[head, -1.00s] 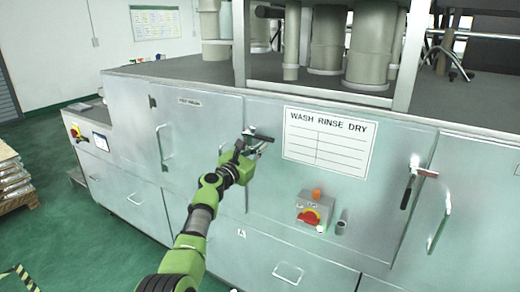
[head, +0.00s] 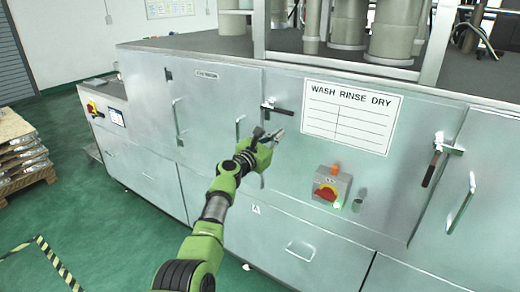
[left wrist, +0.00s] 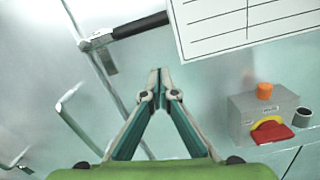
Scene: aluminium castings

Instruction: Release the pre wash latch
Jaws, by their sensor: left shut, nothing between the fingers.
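The pre wash latch (head: 281,109) sits beside the right edge of the PRE WASH door (head: 222,95). Its black handle points sideways to the right. My right gripper is not in view.
A WASH RINSE DRY sign (head: 350,116) is to the right of the latch. Below it is a grey switch box (head: 332,188) with a red knob. Another latch (head: 436,160) hangs handle-down further right. A door handle (head: 240,128) stands left of my gripper.

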